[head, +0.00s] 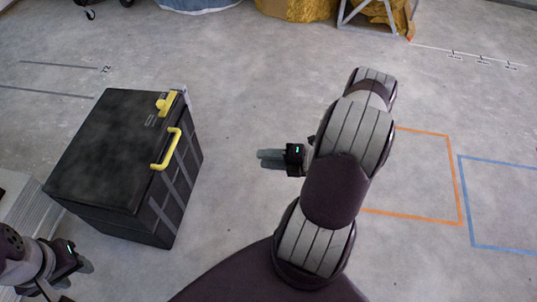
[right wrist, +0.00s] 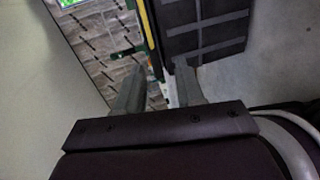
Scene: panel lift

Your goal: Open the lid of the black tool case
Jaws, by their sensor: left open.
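The black tool case (head: 175,205) stands on the floor at the left in the head view. Its lid (head: 110,145) looks shut. A yellow handle (head: 167,149) and a yellow latch-like part (head: 166,104) are on the right edge of the case. My right gripper (head: 262,158) is to the right of the case, apart from it, with its fingers pointing left. In the right wrist view its fingers (right wrist: 158,72) are spread with nothing held; the strapped black side (right wrist: 205,30) shows beyond them. My left gripper (head: 78,282) is open at the lower left, near the case's front corner.
A pale ribbed object (head: 28,215) lies left of the case. Orange (head: 456,180) and blue (head: 466,205) outlines mark the floor at the right. A metal frame (head: 378,14) and gold-brown objects stand at the back. The floor between the case and my right gripper is clear.

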